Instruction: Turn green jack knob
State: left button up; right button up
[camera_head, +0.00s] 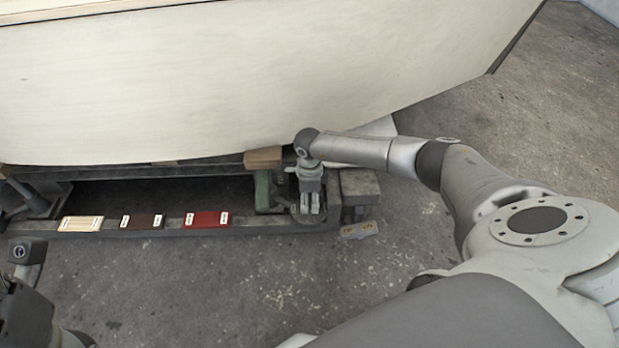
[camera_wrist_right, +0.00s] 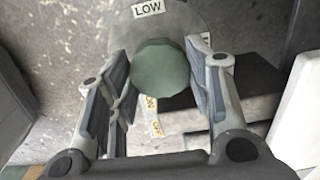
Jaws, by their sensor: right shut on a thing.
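The green jack knob (camera_wrist_right: 160,68) is a faceted, round green piece in the right wrist view. It sits between the two fingers of my right gripper (camera_wrist_right: 165,85), which is shut on it. A round grey plate (camera_wrist_right: 185,18) behind the knob bears a white LOW label (camera_wrist_right: 148,8). In the head view, my right gripper (camera_head: 310,208) points down at the right end of the dark stand, beside a green jack body (camera_head: 264,190). The gripper hides the knob there. Part of my left arm shows at the lower left, but its fingers do not.
The pale plywood hull (camera_head: 250,80) hangs close above the stand. Concrete floor is clear in front.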

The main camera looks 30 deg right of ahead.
jog(key=o, duration=0.7)
jog(key=shift+o, duration=0.2)
notch_tip(320, 180, up, 12)
dwell(0.6)
